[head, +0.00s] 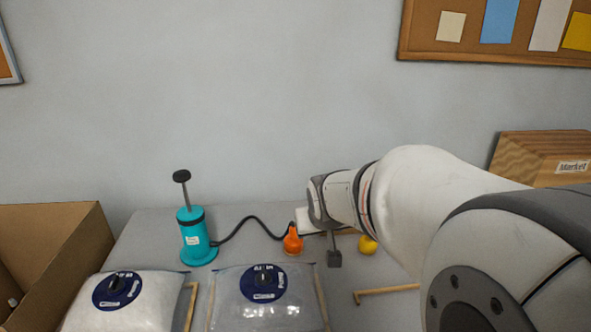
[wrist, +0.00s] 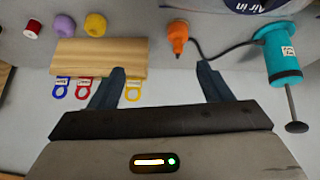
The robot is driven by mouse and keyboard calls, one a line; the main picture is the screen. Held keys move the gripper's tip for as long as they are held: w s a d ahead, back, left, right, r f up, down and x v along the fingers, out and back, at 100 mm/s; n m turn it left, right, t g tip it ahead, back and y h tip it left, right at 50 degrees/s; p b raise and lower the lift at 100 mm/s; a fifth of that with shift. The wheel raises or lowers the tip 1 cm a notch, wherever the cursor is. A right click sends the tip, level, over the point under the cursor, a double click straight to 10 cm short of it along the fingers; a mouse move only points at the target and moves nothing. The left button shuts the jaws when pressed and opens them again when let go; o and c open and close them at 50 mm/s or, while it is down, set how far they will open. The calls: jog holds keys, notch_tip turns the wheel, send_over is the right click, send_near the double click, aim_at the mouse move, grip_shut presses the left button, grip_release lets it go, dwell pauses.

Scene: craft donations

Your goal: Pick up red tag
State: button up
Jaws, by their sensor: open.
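The red tag (wrist: 83,88) shows in the wrist view, left of centre, at the edge of a wooden block (wrist: 100,57). It lies between a blue tag (wrist: 60,87) and a yellow tag (wrist: 133,90). My gripper (wrist: 163,80) is open and empty, its fingers spread wide. The left finger is just right of the red tag and partly covers the space between it and the yellow tag. In the head view I cannot make out the tags; my arm blocks much of that area.
An orange nozzle (wrist: 177,38) joins by a black hose to a teal pump (head: 196,237). Purple (wrist: 64,26) and yellow (wrist: 96,25) balls and a red spool (wrist: 32,28) lie beyond the block. Clear bags (head: 228,312) and a cardboard box (head: 85,240) are at the front left.

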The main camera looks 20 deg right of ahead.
jog(key=w+d+f+m+t+h+b, duration=0.1)
jog(key=w+d+f+t+b, duration=0.15)
jog(key=w+d, duration=0.6)
jog(key=w+d+f+t+h+b, duration=0.1)
jog(key=w+d+f+t+b, duration=0.15)
jog(key=w+d, duration=0.6)
jog(key=d+f+t+b, duration=0.1)
jog(key=d+f+t, duration=0.2)
jog(key=d, duration=0.4)
jog(key=d+f+t+b, duration=0.1)
jog(key=d+f+t, duration=0.2)
jog(key=d, duration=0.4)
jog(key=x, duration=0.8)
jog(key=shift+w, duration=0.1)
jog(key=shift+c, duration=0.4)
jog(key=c, duration=1)
jog(key=shift+o, duration=0.2)
